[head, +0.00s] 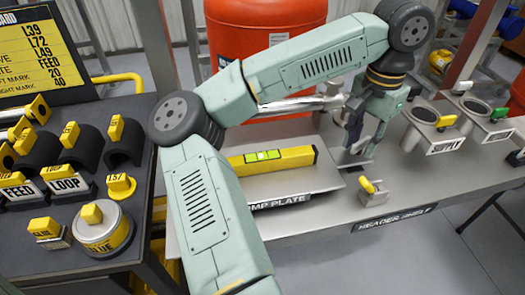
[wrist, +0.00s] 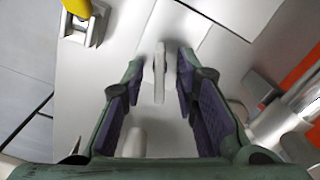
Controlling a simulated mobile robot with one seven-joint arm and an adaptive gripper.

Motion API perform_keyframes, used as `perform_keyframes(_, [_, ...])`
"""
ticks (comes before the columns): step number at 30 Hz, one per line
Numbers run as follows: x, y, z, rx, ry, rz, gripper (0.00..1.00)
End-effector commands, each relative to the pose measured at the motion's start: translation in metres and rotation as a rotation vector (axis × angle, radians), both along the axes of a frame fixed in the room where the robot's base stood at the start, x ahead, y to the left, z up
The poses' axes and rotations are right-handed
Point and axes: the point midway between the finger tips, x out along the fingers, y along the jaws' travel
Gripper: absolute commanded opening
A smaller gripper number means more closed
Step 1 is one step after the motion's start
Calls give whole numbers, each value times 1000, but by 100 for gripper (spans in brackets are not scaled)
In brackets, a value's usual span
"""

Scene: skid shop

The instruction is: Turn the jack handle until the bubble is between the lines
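A yellow level (head: 285,157) with a green vial (head: 263,155) lies on the pump plate (head: 320,178). The bubble is too small to place surely against the lines. My gripper (head: 363,147) points down over the shelf just right of the plate. In the wrist view my gripper (wrist: 160,72) is open, its purple-padded fingers apart. A slim grey bar (wrist: 159,78), apparently the jack handle, shows between the fingers with gaps on both sides. In the head view the fingers largely hide it.
A small yellow-knobbed block (head: 373,192) stands on the header shelf (head: 330,218) in front of my gripper. Cup holders (head: 434,122) stand to the right. A red tank (head: 265,45) rises behind. A dark rack (head: 75,215) with yellow-tagged parts is at left.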

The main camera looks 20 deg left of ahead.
Motion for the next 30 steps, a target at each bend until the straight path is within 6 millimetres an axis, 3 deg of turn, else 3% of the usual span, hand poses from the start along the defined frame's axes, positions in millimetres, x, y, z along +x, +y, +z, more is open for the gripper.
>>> perform_keyframes(21, [0,0,61,0,0,0,28])
perform_keyframes(30, [0,0,62,0,0,0,28])
